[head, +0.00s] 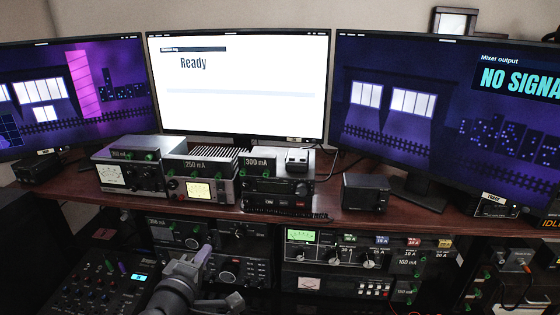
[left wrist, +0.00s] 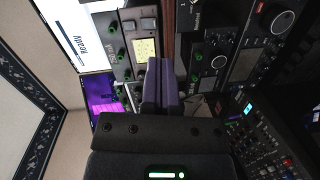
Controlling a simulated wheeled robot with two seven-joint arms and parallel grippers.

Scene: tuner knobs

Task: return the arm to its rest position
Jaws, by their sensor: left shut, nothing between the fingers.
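My left gripper (head: 204,252) reaches up from the bottom of the head view, in front of the lower rack units. Its purple-grey fingers (left wrist: 160,84) are together and empty in the left wrist view. Behind the fingertips is a radio unit with a dark knob and green knobs (head: 190,240). A unit with a larger round knob (head: 227,276) is just right of the gripper. I cannot tell whether the fingertips touch the panel. My right gripper is not in view.
The wooden shelf (head: 400,222) carries several radio units, including one with a lit meter (head: 200,190). Three monitors stand behind; the middle one (head: 240,95) reads "Ready". A mixer (head: 100,285) lies at the lower left. A second rack stack (head: 340,258) is to the right.

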